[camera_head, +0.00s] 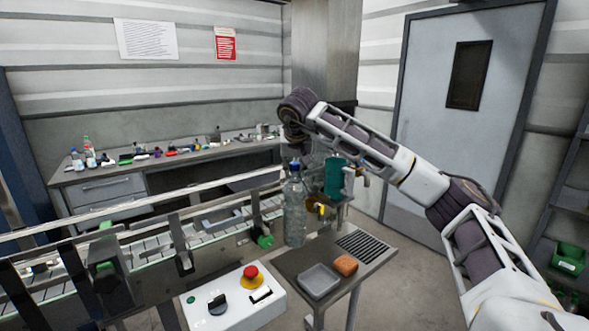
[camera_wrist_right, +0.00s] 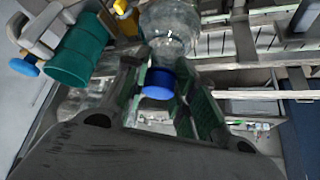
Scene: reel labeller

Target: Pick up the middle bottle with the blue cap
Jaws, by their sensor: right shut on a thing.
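A clear bottle with a blue cap (camera_head: 295,207) hangs upright below my right gripper (camera_head: 296,158) in the head view. In the right wrist view, the blue cap (camera_wrist_right: 158,84) sits between the two green-padded fingers of my right gripper (camera_wrist_right: 160,95), with the clear bottle body (camera_wrist_right: 178,25) beyond it. The right gripper is shut on the bottle at its cap end. Whether the bottle's base touches anything below is hard to tell. My left gripper is not in view.
A conveyor (camera_head: 165,245) with rails runs along the left. A green cylinder (camera_head: 334,177) stands right of the bottle.

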